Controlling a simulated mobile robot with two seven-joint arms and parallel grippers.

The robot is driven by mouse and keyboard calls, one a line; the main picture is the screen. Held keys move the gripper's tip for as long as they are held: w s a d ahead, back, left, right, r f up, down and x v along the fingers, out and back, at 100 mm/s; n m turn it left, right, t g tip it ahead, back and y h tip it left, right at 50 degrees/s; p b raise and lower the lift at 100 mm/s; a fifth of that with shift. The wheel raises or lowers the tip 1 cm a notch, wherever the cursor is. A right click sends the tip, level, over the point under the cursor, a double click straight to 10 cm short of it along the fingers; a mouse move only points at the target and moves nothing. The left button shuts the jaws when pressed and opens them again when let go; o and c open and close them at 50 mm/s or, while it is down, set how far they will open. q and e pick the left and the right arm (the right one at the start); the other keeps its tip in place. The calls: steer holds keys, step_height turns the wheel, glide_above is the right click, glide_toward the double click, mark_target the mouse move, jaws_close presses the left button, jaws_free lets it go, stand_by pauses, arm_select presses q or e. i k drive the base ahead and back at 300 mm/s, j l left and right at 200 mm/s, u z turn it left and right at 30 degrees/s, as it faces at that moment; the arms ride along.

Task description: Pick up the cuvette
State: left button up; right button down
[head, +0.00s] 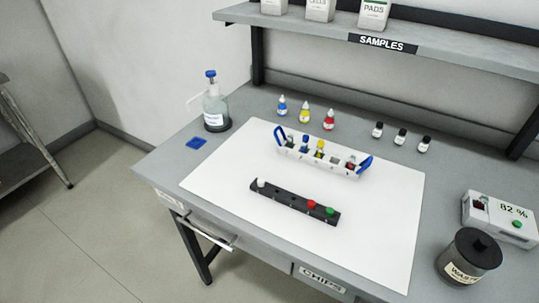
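A white rack (299,154) with a blue handle at each end stands on the white mat (220,165). It holds several small cuvette-like pieces, among them one with a blue top (306,140), one with a yellow top (320,147) and one with red in it (350,163). In front of it lies a black slotted block (285,198) with a white piece (261,183) at its left end and a red cap (311,204) and a green cap (331,211) at its right. The pieces are too small to tell apart surely. Neither gripper is in view.
Dropper bottles (304,115) and dark-capped vials (400,137) stand behind the mat. A wash bottle (215,108) and blue cloth (196,142) are at left. A dark waste jar (468,257) and a meter reading 82 % (498,217) are at right. A samples shelf (440,52) overhangs the back.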

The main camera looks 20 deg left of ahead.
mark_target(483, 201)
steer(key=u, duration=0.15)
steer(key=l+z, duration=0.1)
steer(key=z, duration=0.25)
steer(key=l+z, duration=0.1)
steer(key=z, duration=0.2)
steer(key=l+z, duration=0.1)
steer(key=z, duration=0.25)
